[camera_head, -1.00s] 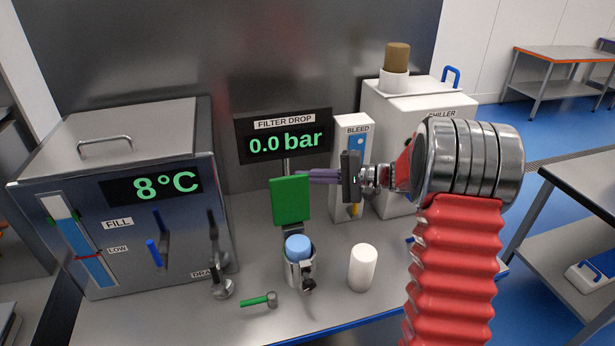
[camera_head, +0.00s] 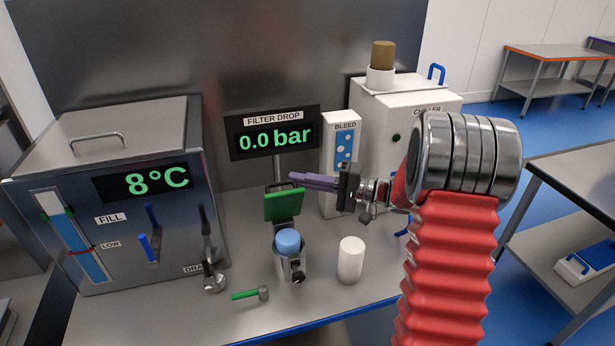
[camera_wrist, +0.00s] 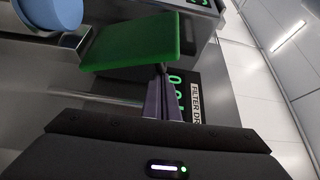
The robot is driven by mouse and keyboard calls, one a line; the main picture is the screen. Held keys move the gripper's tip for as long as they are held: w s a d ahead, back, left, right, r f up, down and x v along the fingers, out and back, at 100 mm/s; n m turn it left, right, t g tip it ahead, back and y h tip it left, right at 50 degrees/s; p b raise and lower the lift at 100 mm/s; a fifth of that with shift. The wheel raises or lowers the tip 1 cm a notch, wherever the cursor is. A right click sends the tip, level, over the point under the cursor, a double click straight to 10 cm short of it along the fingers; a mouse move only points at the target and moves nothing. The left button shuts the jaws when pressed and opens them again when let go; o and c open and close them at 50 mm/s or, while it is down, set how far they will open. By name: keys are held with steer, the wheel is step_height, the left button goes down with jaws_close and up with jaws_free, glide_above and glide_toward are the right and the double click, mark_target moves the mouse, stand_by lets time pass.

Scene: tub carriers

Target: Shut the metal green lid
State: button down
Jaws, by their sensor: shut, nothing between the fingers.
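The green lid (camera_head: 284,206) stands open above a metal housing (camera_head: 290,266), raised and tilted on its hinge at the back. A blue cylinder (camera_head: 288,240) sits in the housing's open mouth. My gripper (camera_head: 293,178) is shut and empty, with its purple fingers pointing left just above and behind the lid's top edge. In the wrist view the fingertips (camera_wrist: 162,70) meet the edge of the lid (camera_wrist: 135,42) or sit very close to it; I cannot tell if they touch. The blue cylinder's top (camera_wrist: 52,12) also shows there.
The filter drop display (camera_head: 275,135) stands behind the lid, and the white bleed box (camera_head: 342,145) is close behind my gripper. A metal tank (camera_head: 115,215) stands at left.

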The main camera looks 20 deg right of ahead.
steer(key=s+f, duration=0.5)
steer(key=s, duration=0.5)
steer(key=shift+s+a+f, duration=0.2)
steer(key=shift+a+f, duration=0.1)
steer(key=shift+f, duration=0.1)
stand_by(0.4)
steer(key=v, duration=1.3)
steer(key=shift+s+d, duration=0.25)
steer(key=shift+d, duration=0.05)
steer(key=shift+f, duration=0.15)
